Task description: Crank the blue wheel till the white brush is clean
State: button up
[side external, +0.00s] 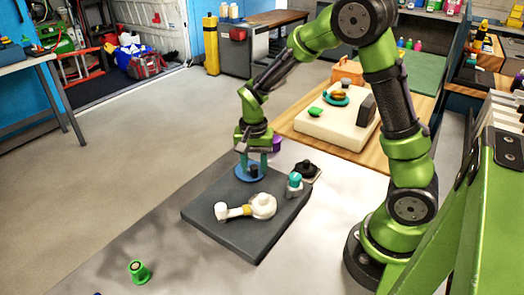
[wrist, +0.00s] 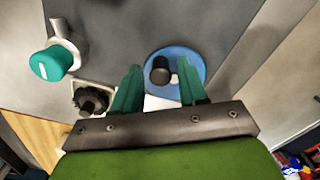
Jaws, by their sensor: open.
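The blue wheel (side external: 240,174) lies flat on the dark grey slab, with a black knob (side external: 253,171) standing up on it. In the wrist view the blue wheel (wrist: 192,62) and its black knob (wrist: 158,70) show close to my fingers. My gripper (side external: 252,162) points down over the wheel. Its teal fingers (wrist: 158,75) are open, with the black knob at or between their tips; I cannot tell if they touch it. A white piece with a yellow band (side external: 248,208) lies on the slab; I cannot tell whether it is the white brush.
A teal-capped white fitting (side external: 294,182) and a black knob on a light plate (side external: 306,170) stand at the slab's right side. A green cup (side external: 138,271) stands front left. A cream board (side external: 335,125) with small items lies behind. The dark slab's (side external: 235,240) front is clear.

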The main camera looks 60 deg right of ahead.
jog(key=shift+r, duration=2.95)
jog(key=s+a+r+n+t+y, duration=0.1)
jog(key=s+a+r+n+t, duration=0.2)
jog(key=s+r, duration=0.3)
jog(key=s+a+r+n+t+y, duration=0.1)
jog(key=s+a+r+n+t, duration=0.2)
jog(key=s+r, duration=0.4)
jog(key=shift+s+a+n+t, duration=0.3)
jog(key=shift+n+t, duration=0.3)
jog(key=shift+n, duration=0.4)
